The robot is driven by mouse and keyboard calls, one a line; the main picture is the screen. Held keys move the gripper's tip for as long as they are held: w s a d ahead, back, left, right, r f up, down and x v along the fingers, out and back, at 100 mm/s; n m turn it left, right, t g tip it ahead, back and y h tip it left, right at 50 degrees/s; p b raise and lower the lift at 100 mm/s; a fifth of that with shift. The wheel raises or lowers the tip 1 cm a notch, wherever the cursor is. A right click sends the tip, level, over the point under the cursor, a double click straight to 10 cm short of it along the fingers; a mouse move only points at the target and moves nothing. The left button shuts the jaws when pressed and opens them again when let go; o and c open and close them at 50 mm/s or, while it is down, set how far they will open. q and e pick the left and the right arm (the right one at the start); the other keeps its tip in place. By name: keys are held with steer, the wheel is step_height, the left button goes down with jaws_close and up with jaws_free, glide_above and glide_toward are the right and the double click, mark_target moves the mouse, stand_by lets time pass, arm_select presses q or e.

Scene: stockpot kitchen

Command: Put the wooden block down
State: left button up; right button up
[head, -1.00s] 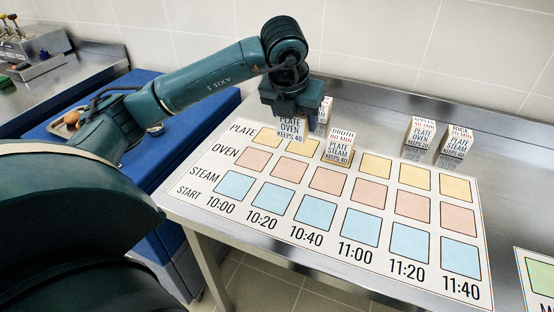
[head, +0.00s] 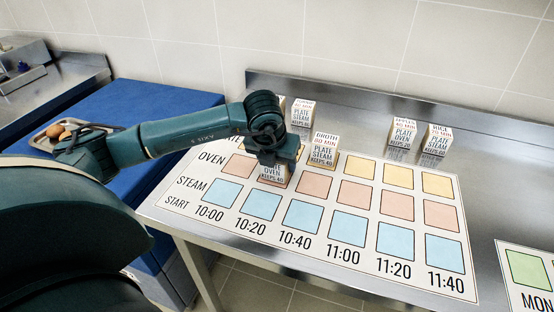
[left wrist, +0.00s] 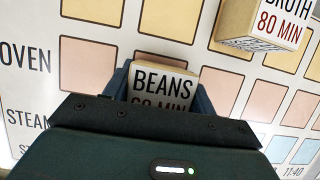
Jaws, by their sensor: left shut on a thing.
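The wooden block marked BEANS (left wrist: 163,82) is between the jaws of my left gripper (left wrist: 163,90), lettered top facing the wrist camera. In the head view the left gripper (head: 274,157) is shut on this block (head: 272,174), upright over the 10:20 square of the OVEN row. The block's lower edge is at or close to the printed sheet (head: 172,206); I cannot tell whether it touches. The gripper hides most of the pink square under it. My right gripper is not in view.
The BROTH block (head: 322,151) stands just behind and right of the gripper, in the PLATE row near 10:40. Other lettered blocks stand at the back: one (head: 302,114) behind the gripper, two (head: 402,133) (head: 436,140) further right. The STEAM squares in front are clear.

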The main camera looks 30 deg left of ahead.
arm_select(q)
steer(key=shift+f, duration=0.2)
steer(key=o, duration=1.1)
steer(key=shift+c, duration=0.2)
steer(key=shift+r, duration=0.45)
steer(key=v, duration=1.1)
steer(key=shift+s+r+b, duration=0.25)
steer(key=shift+s+b, duration=0.05)
steer(key=shift+b, duration=0.05)
steer(key=shift+d, duration=0.1)
